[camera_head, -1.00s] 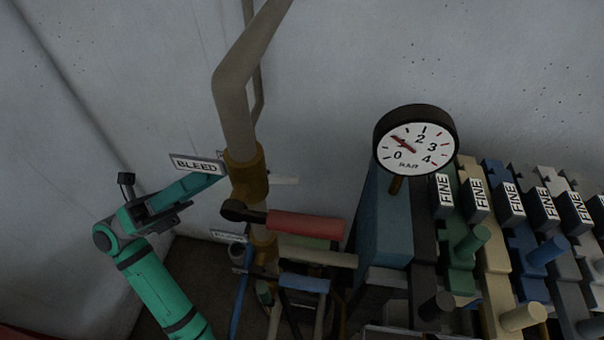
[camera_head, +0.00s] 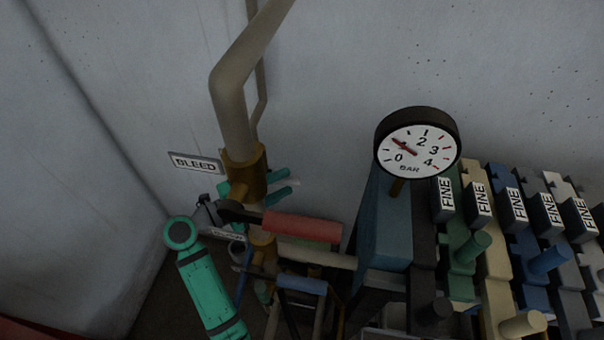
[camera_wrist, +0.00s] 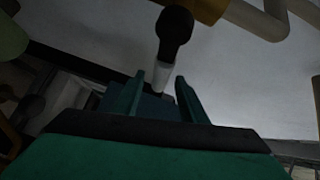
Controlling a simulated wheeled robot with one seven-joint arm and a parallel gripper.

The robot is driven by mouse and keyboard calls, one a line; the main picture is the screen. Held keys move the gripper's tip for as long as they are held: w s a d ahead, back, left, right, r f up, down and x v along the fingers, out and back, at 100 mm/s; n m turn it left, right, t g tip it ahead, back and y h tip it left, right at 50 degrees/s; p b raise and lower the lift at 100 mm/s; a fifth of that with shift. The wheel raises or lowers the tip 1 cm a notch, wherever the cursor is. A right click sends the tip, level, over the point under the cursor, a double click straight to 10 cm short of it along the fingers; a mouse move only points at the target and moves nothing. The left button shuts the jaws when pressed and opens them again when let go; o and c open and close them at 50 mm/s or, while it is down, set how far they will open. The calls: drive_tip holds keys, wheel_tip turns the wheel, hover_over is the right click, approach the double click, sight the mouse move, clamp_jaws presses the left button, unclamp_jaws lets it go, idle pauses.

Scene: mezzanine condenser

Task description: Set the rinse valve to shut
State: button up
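My gripper (camera_head: 288,181) reaches behind the vertical pipe, and its two teal fingertips show to the right of it. In the wrist view the fingers (camera_wrist: 160,80) stand apart. A lever with a black round hub (camera_wrist: 174,30) and a white grip (camera_wrist: 162,74) points in between them; I see no finger closed on it. In the head view this white grip is hidden or cannot be made out. No label that reads rinse is legible, so I cannot tell which valve it is. A lower label plate (camera_head: 226,234) is partly hidden.
A red lever (camera_head: 303,227) sticks out right, in front of my gripper. A BLEED plate (camera_head: 196,163) is left of the brass fitting (camera_head: 245,170). A blue handle (camera_head: 302,284) is lower. A gauge (camera_head: 417,145) and several FINE blocks (camera_head: 480,200) stand right.

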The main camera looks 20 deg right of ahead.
drive_tip(key=x, duration=0.6)
drive_tip(key=shift+d, duration=0.2)
drive_tip(key=shift+w, duration=0.1)
clamp_jaws()
